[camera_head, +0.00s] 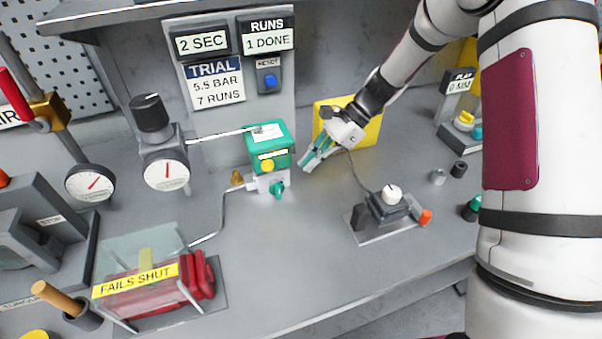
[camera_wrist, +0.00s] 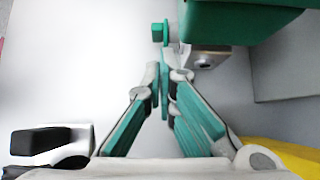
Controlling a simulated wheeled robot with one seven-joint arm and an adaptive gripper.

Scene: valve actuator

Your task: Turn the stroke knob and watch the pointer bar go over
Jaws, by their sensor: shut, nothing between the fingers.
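A green valve box (camera_head: 268,145) with a yellow button stands on a silver base. A small green knob (camera_head: 277,189) sticks out of the base, and no readable label names it as the stroke knob. It also shows in the wrist view (camera_wrist: 160,32), just beyond my fingertips. My gripper (camera_head: 308,164) is shut and empty, to the right of the valve box and apart from the knob in the head view. The fingertips also show in the wrist view (camera_wrist: 163,70). The red actuator (camera_head: 150,289) sits under a clear cover, with a yellow bar (camera_head: 146,260) on top.
A grey box with a white knob (camera_head: 392,192) stands on a plate to the right. A gauge (camera_head: 166,174) under a black knob (camera_head: 150,112) stands to the left. A yellow panel (camera_head: 362,131) is behind my gripper. The bench front is clear between actuator and grey box.

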